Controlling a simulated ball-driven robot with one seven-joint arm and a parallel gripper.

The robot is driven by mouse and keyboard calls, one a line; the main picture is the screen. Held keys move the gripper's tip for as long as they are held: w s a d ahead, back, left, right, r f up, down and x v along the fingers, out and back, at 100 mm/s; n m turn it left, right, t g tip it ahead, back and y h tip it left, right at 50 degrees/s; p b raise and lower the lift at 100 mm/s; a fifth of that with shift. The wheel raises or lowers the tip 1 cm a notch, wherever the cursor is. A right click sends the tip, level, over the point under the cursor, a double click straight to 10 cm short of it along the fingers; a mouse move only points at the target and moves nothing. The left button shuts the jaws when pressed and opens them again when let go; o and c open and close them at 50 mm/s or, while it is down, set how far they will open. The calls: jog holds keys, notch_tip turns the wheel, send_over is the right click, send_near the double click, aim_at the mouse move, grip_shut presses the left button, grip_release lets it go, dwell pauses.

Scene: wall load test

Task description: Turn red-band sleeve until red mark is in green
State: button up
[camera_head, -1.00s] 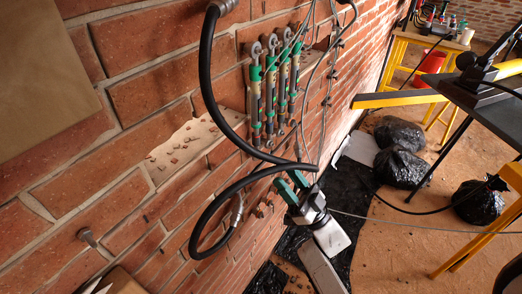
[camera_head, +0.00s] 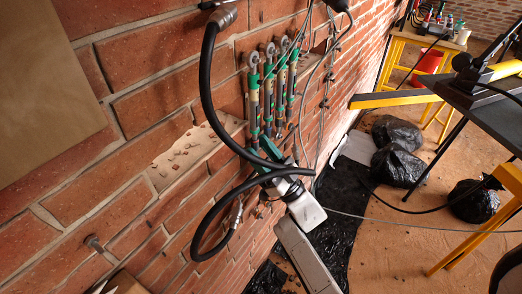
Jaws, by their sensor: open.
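Several upright rods with metal eyes at the top and green fittings hang side by side on the brick wall (camera_head: 253,100). Their sleeves are dark and small in this view. I cannot make out which one carries a red band, nor a red mark or a green zone on it. My gripper (camera_head: 264,158), with green fingers, is open just below the lower ends of the rods, close to the wall. A black hose (camera_head: 238,185) crosses in front of it and hides part of the fingers. I cannot tell whether the fingers touch a rod.
A thick black hose (camera_head: 208,85) loops from above down past the rods. Thin cables hang to their right. A bolt (camera_head: 94,243) sticks out of the wall at lower left. Black bags (camera_head: 396,165) lie on the floor by a yellow trestle (camera_head: 400,98) at right.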

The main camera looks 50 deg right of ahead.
jog(key=shift+c, duration=0.3)
grip_shut()
jog(key=shift+a+m+h+b, duration=0.1)
jog(key=shift+m+h+b, duration=0.45)
jog(key=shift+h, duration=1.05)
jog(key=shift+a+m+h+b, duration=0.1)
jog(key=shift+m+h, duration=0.75)
jog(key=shift+h, duration=0.75)
